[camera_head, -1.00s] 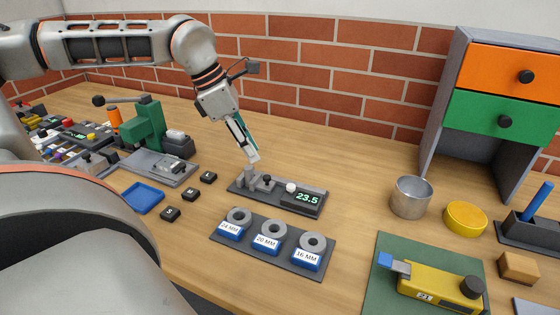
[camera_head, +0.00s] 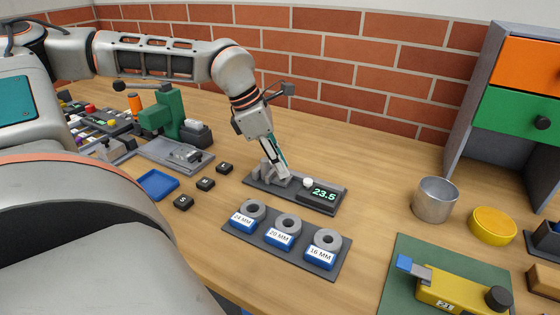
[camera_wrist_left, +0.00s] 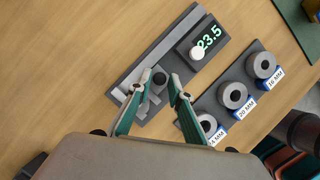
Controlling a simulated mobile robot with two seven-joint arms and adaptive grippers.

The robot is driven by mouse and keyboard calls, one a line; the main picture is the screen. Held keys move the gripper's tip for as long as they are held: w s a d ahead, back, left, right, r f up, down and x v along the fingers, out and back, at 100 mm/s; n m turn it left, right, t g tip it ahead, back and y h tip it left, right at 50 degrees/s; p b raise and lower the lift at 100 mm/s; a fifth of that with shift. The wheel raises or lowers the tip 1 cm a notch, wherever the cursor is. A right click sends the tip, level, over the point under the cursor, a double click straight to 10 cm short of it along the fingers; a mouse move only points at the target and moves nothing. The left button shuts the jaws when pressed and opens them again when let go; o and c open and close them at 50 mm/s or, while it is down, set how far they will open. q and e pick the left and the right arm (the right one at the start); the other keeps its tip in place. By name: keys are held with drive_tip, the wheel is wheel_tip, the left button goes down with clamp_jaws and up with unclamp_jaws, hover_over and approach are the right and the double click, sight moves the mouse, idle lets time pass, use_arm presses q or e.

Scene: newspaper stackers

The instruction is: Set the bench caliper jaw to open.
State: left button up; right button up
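The bench caliper (camera_head: 337,207) is a dark grey base with grey jaws and a display reading 23.5. In the left wrist view its base (camera_wrist_left: 190,22) runs diagonally, with a white button and a black knob (camera_wrist_left: 160,78) on the jaw part. My left gripper (camera_head: 278,177) is low over the jaw end in the head view. In the left wrist view its two fingers (camera_wrist_left: 159,86) are apart, one on each side of the knob. Whether they touch the jaw I cannot tell. In the head view the fingers and wrist hide part of the jaws. My right gripper is out of view.
A rack (camera_head: 230,238) with several grey rings labelled 24, 20 and 16 MM lies in front of the caliper. Small black blocks (camera_head: 205,184) and a blue tray (camera_head: 157,185) lie left.

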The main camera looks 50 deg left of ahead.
sight(270, 186)
use_arm(q)
clamp_jaws()
drive_tip(key=shift+w+d+f, duration=0.1)
drive_tip(key=shift+d, duration=0.05)
drive_tip(key=shift+w+d+f+b, duration=0.2)
drive_tip(key=shift+d+b, duration=0.4)
drive_tip(key=shift+b, duration=0.4)
drive_tip(key=shift+d, duration=0.25)
drive_tip(key=shift+r, duration=0.3)
drive_tip(key=shift+o, duration=1.5)
unclamp_jaws()
drive_tip(key=shift+w+d, duration=0.1)
drive_tip(key=shift+d, duration=0.1)
drive_tip(key=shift+a, duration=0.1)
drive_tip(key=shift+a+r, duration=0.15)
drive_tip(key=shift+r, duration=0.4)
drive_tip(key=v, duration=1.1)
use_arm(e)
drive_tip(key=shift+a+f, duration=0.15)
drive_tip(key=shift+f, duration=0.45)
